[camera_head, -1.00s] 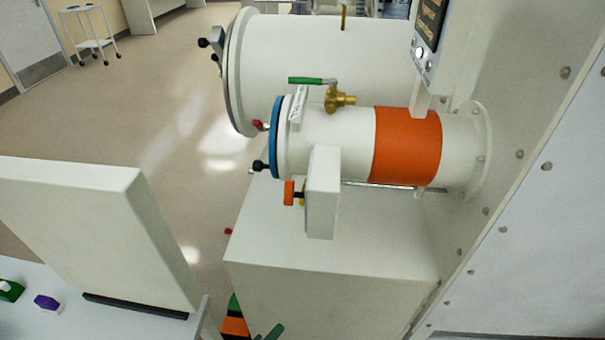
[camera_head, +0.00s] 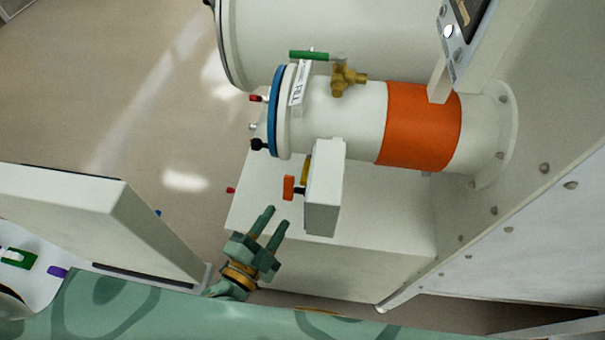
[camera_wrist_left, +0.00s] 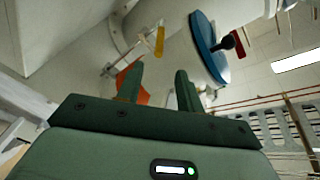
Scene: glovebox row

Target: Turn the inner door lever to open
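An orange lever (camera_head: 289,188) sticks out to the left of a white upright box (camera_head: 325,190) in front of the small airlock tube (camera_head: 340,120). I take it for the inner door lever, but no readable label confirms this. My left gripper (camera_head: 275,218) is open and empty, below and slightly left of the lever, its two green fingers pointing up toward it. In the left wrist view the gripper (camera_wrist_left: 158,70) is open, and an orange part (camera_wrist_left: 122,76), probably the lever, is partly hidden behind the left finger. Contact cannot be told. My right gripper is not in view.
A blue ring (camera_head: 276,112) with black and red knobs surrounds the tube's left end. A green-handled brass valve (camera_head: 346,80) sits on top. A larger white cylinder (camera_head: 330,40) lies behind. A white panel (camera_head: 100,215) stands at left; open floor lies between.

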